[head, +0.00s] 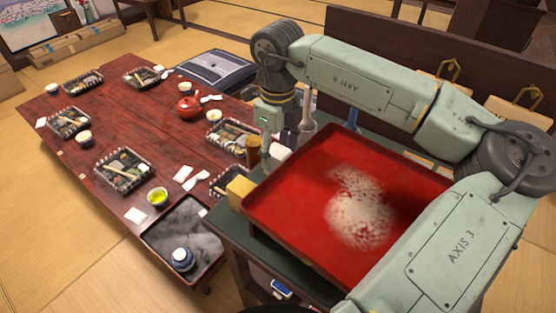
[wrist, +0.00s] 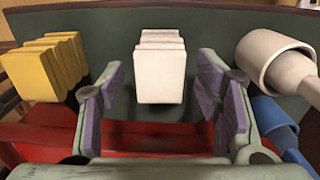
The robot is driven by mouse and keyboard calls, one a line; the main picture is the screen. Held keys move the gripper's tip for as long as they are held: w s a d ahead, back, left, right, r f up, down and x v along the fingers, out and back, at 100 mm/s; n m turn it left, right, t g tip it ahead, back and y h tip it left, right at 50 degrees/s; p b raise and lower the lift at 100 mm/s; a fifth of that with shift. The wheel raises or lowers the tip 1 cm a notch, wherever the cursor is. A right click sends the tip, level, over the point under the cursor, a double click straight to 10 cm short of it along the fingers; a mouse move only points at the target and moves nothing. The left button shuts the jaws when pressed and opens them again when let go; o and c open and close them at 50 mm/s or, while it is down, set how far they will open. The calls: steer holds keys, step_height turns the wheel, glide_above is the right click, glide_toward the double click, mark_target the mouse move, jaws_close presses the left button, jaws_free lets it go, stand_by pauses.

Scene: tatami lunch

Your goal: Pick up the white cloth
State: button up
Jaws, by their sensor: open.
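The white cloth (wrist: 160,72) is a folded, block-like stack standing upright on the dark green surface in the wrist view. My gripper (wrist: 158,92) is open, with one purple-padded finger on each side of the cloth and a visible gap to both. I cannot tell how far the cloth reaches between the fingers in depth. In the head view a white block, apparently the cloth (head: 281,153), shows beside the red tray, below the end of my arm. My fingers are not clear there.
A yellow folded cloth (wrist: 45,66) stands to the left, and a white cylinder (wrist: 272,58) and a blue tool (wrist: 272,115) to the right. The red tray (head: 300,225) with white powder adjoins them. A brown jar (head: 254,152) stands close by.

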mark_target(278, 151)
steer(key=shift+f, duration=0.6)
steer(key=shift+c, duration=0.5)
steer(key=c, duration=1.1)
steer(key=shift+c, duration=0.2)
step_height(278, 151, up, 10)
steer(key=shift+r+b, duration=0.1)
steer(key=shift+b, duration=0.75)
steer(key=o, duration=0.6)
steer(key=c, duration=0.5)
